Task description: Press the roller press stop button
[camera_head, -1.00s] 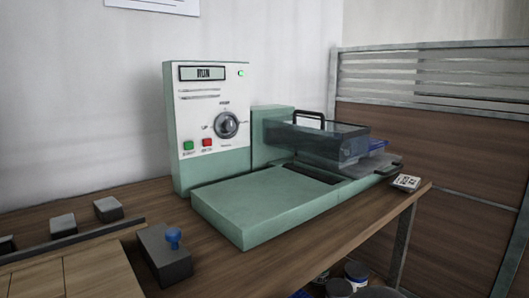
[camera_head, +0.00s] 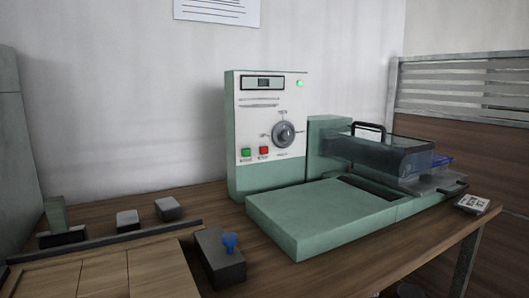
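The roller press (camera_head: 320,222) stands on the wooden table in the head view, with a pale green body and a flat bed at the front. Its upright control panel (camera_head: 255,120) has a white face. The red button (camera_head: 264,153) sits low on the panel, just right of the green button (camera_head: 246,155). A dial (camera_head: 283,134) is to their right. The small display (camera_head: 263,83) at the top is too blurred to read, and a green lamp (camera_head: 299,83) is lit beside it. My gripper is not in view.
A clear cover with a dark handle (camera_head: 368,129) is over the press's right part. A dark block with a blue knob (camera_head: 229,243) stands in front left. Grey blocks (camera_head: 170,208) lie behind a dark rail (camera_head: 100,243). A small white item (camera_head: 472,203) lies at the right table edge.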

